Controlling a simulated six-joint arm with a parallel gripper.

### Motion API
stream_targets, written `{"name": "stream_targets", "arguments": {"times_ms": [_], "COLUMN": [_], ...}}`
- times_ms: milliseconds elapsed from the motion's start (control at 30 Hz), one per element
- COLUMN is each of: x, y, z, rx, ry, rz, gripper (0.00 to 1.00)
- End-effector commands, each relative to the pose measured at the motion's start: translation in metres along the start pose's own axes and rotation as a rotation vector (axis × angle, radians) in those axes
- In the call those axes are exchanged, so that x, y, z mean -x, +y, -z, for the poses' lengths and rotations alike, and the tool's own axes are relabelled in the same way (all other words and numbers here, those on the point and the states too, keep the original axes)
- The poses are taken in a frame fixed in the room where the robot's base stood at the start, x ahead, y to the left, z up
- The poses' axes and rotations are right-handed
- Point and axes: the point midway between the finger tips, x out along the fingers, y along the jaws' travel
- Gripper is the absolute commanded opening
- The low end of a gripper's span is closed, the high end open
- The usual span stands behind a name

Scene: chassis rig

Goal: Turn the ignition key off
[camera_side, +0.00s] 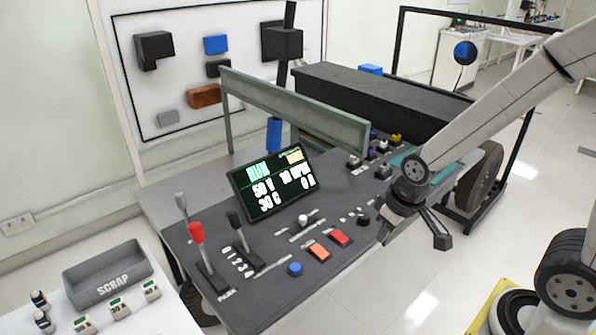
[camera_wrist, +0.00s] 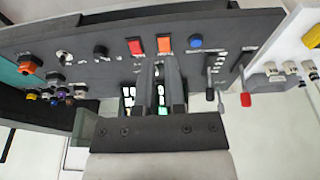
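The control panel shows in the side view (camera_side: 330,275) and stretches across the top of the wrist view (camera_wrist: 232,30). A small round switch with a pale, metallic top (camera_wrist: 65,57) sits left of a black knob (camera_wrist: 100,51); it may be the ignition key, but its detail is too small to be sure. The black knob also shows in the side view (camera_side: 363,219), near my arm. My gripper (camera_wrist: 159,57) holds nothing, its two dark fingers apart with a narrow gap. In the side view my gripper (camera_side: 440,238) hangs beyond the panel's right edge.
The panel carries a red button (camera_side: 340,238), an orange button (camera_side: 320,252), a blue button (camera_side: 295,268) and upright levers (camera_side: 197,235). A lit screen (camera_side: 275,182) reads RUN. A green rail (camera_side: 290,110) stands behind. A scrap bin (camera_side: 108,275) is at left.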

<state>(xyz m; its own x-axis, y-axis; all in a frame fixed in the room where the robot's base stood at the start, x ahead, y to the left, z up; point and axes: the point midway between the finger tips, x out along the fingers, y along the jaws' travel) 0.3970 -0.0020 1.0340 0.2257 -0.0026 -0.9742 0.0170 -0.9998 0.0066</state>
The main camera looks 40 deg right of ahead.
Motion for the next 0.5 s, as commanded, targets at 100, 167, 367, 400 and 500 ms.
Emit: {"name": "stream_targets", "arguments": {"times_ms": [100,167,367,400,500], "x": [-0.003,-0.005,-0.015,-0.018,-0.026], "y": [0.005,0.009,0.032,0.038,0.054], "z": [0.012,0.021,0.062,0.071,0.092], "rx": [0.038,0.070,0.222,0.258,0.347], "ry": [-0.011,-0.022,-0.068,-0.079,-0.110], "rz": [-0.006,-0.011,-0.031,-0.035,-0.044], "gripper": [0.00,0.00,0.00,0.00,0.00]}}
